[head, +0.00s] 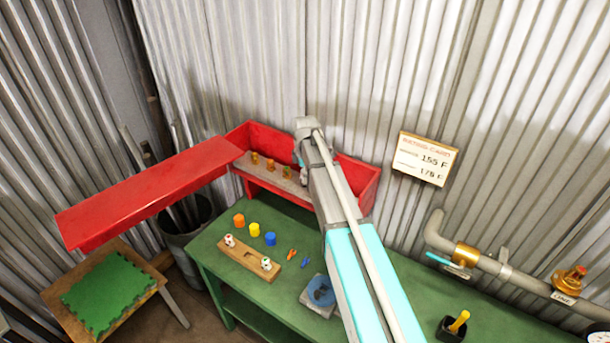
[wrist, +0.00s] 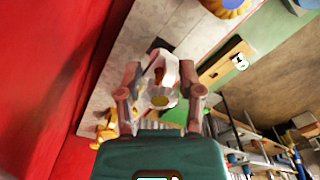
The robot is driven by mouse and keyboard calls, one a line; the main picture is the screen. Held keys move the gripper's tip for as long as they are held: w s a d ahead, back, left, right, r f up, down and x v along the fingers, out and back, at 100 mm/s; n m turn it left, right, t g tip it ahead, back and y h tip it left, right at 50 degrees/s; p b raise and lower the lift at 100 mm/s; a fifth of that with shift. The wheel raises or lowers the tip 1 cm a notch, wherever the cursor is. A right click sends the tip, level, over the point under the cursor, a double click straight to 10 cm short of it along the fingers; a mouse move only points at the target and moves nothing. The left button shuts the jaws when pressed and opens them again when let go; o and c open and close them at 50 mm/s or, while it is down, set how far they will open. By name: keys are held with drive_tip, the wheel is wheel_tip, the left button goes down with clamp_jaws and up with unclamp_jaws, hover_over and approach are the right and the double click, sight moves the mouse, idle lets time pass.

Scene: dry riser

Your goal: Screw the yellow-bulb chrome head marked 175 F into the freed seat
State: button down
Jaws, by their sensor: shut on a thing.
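My gripper (wrist: 160,98) is shut on a chrome head (wrist: 168,72) with a yellowish round spot facing the wrist camera. Its marking cannot be read. In the head view my gripper (head: 301,150) is inside the open red cabinet (head: 262,133), at the right of the grey rack (head: 262,176). Several brass heads (head: 270,165) stand in the rack. In the wrist view the held head is over the grey rack (wrist: 112,68), with a dark square opening (wrist: 160,46) just beyond it. My arm hides the rack's right part in the head view. Contact with a seat cannot be told.
On the green bench (head: 205,242) are a wooden block (head: 246,254) with two whitish heads, orange, yellow and blue caps (head: 254,229), and a grey tray (head: 313,292). A rating card (head: 424,159) hangs on the wall. A pipe (head: 490,264) runs along the right. The red lid (head: 150,195) juts out left.

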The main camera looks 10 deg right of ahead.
drive_tip(key=shift+r+p, duration=0.45)
drive_tip(key=shift+r, duration=0.1)
idle(0.5)
drive_tip(key=shift+s+d+m, duration=0.1)
drive_tip(key=shift+m, duration=1.4)
drive_tip(key=shift+d+m, duration=0.1)
drive_tip(key=shift+m, duration=1.4)
drive_tip(key=shift+a, duration=0.1)
drive_tip(key=shift+f+b, duration=1.6)
drive_tip(key=m, duration=0.3)
drive_tip(key=shift+s, duration=0.1)
drive_tip(key=shift+a+m, duration=0.1)
drive_tip(key=shift+m, duration=1.3)
